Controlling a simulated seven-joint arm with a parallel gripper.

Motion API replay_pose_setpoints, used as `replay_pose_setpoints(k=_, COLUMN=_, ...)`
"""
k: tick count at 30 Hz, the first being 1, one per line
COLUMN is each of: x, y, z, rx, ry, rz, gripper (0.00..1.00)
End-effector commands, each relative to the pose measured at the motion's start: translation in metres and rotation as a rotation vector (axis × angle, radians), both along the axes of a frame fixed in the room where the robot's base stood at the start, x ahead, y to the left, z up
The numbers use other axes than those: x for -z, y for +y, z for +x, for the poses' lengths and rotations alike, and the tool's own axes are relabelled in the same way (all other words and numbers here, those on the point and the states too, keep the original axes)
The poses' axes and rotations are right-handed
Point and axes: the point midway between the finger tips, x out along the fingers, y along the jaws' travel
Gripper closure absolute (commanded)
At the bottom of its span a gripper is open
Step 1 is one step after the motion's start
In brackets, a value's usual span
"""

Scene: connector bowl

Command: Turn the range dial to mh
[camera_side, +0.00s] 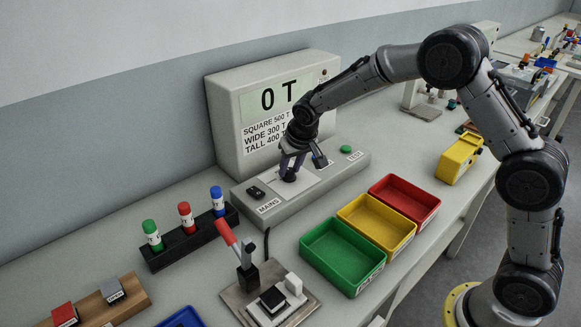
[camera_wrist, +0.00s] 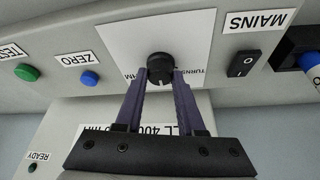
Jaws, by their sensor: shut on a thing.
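The range dial is a black round knob (camera_wrist: 160,67) on a white plate (camera_wrist: 118,35) on the sloped front of the grey instrument (camera_side: 325,180). In the wrist view the plate's lettering is upside down and partly hidden; "TURNS" can be read beside the dial. A small light mark shows on the knob's lower edge in that view. My gripper (camera_wrist: 160,75) has its two purple fingers shut on the dial, one on each side. In the side view my gripper (camera_side: 289,172) points down onto the dial and hides most of it. The display (camera_side: 275,100) reads "0 T".
The MAINS rocker switch (camera_wrist: 243,63), blue ZERO button (camera_wrist: 90,78) and green TEST button (camera_wrist: 27,72) flank the dial. Green (camera_side: 318,268), yellow (camera_side: 350,213) and red (camera_side: 378,185) bins, a red-handled press (camera_side: 228,233) and a rack of coloured cylinders (camera_side: 175,250) stand nearby.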

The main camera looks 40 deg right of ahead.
Motion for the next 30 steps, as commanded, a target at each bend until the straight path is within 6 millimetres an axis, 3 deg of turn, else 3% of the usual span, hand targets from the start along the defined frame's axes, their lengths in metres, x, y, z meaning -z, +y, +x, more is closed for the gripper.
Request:
replay_pose_setpoints(k=15, x=-0.001, y=0.0003, z=0.0, rx=0.019, ry=0.0, rz=0.001, gripper=1.0)
replay_pose_setpoints(k=16, x=-0.001, y=0.0003, z=0.0, rx=0.019, ry=0.0, rz=0.001, gripper=0.59)
replay_pose_setpoints(k=20, x=-0.0007, y=0.0003, z=0.0, rx=0.019, ry=0.0, rz=0.001, gripper=0.35)
replay_pose_setpoints(k=30, x=-0.0017, y=0.0004, z=-0.0004, rx=0.018, ry=0.0, rz=0.001, gripper=0.32)
